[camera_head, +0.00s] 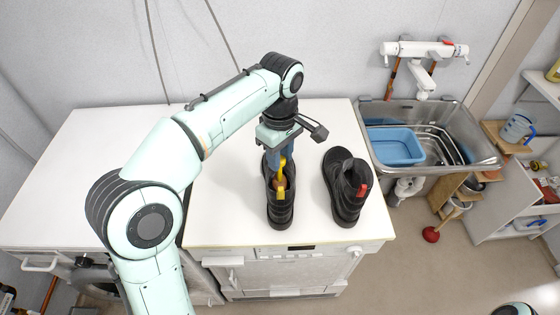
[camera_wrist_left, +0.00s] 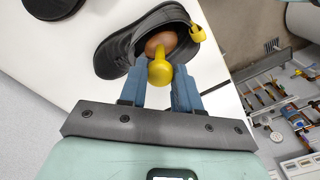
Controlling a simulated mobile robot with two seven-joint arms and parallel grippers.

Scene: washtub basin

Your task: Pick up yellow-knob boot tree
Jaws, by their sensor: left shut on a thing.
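The boot tree, brown with a yellow knob (camera_wrist_left: 160,72), sits in the opening of a black boot with a yellow pull tab (camera_head: 280,215). The boot also shows in the left wrist view (camera_wrist_left: 120,48). My left gripper (camera_head: 284,157) reaches down over this boot, its blue fingers shut on the yellow knob, one on each side. In the head view the gripper partly hides the knob and the boot's front. The tree's lower part is hidden inside the boot. My right gripper is not in view.
A second black boot with a red tab (camera_head: 346,190) stands close on the right on the white worktop (camera_head: 215,215). Further right is a metal sink (camera_head: 468,130) holding a blue basin (camera_head: 393,147), with a white tap (camera_head: 425,50) above. The worktop's left part is clear.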

